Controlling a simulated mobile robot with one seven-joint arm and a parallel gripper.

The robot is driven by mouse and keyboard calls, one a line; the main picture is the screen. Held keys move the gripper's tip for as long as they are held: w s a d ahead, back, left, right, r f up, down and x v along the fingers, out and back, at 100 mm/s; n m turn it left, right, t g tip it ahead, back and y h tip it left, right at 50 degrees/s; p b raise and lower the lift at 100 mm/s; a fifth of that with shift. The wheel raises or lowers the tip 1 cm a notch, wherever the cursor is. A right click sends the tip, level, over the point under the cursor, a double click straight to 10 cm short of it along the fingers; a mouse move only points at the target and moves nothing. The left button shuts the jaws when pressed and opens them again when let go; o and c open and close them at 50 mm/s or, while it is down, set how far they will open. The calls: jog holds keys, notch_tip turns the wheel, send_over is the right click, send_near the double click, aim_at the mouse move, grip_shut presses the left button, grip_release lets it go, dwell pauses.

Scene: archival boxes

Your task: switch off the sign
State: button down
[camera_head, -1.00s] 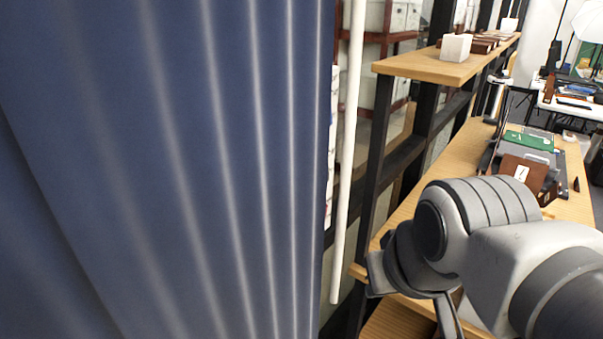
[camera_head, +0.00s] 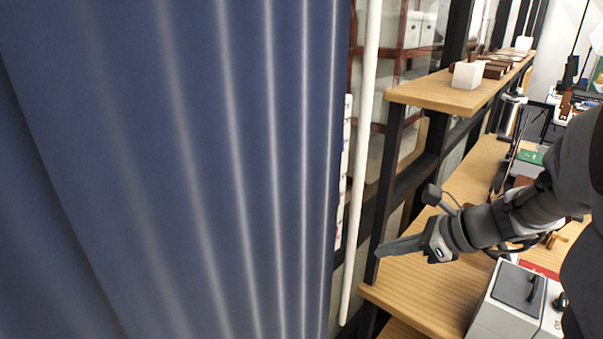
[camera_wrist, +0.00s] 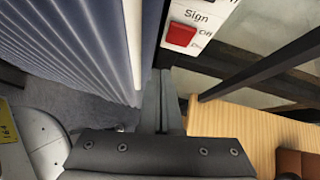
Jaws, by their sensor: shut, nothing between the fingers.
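The Sign switch is a red rocker (camera_wrist: 181,34) on a white panel (camera_wrist: 208,10), at the upper middle of the wrist view. "Sign" is printed above it and "Off" beside its upper part; a lower label is partly cut off. I cannot tell which way the rocker is tipped. In the head view only a narrow strip of a white panel (camera_head: 343,175) shows past the curtain's edge. My gripper (camera_head: 382,248) is shut and empty, pointing left toward the curtain side. In the wrist view its fingers (camera_wrist: 168,75) end just below the rocker, apart from it in the picture.
A blue pleated curtain (camera_head: 180,160) fills the left, and a white rod (camera_head: 365,150) hangs along its edge, close to the panel.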

jog(key=shift+w+d+f+m+t, duration=0.1)
jog(key=shift+w+d+m+t, duration=0.5)
jog(key=shift+w+d+m, duration=0.5)
jog(key=shift+s, duration=0.15)
jog(key=w+a+r+x, duration=0.1)
jog(key=r+x, duration=0.1)
jog(key=x, duration=1.1)
jog(key=shift+w, duration=0.1)
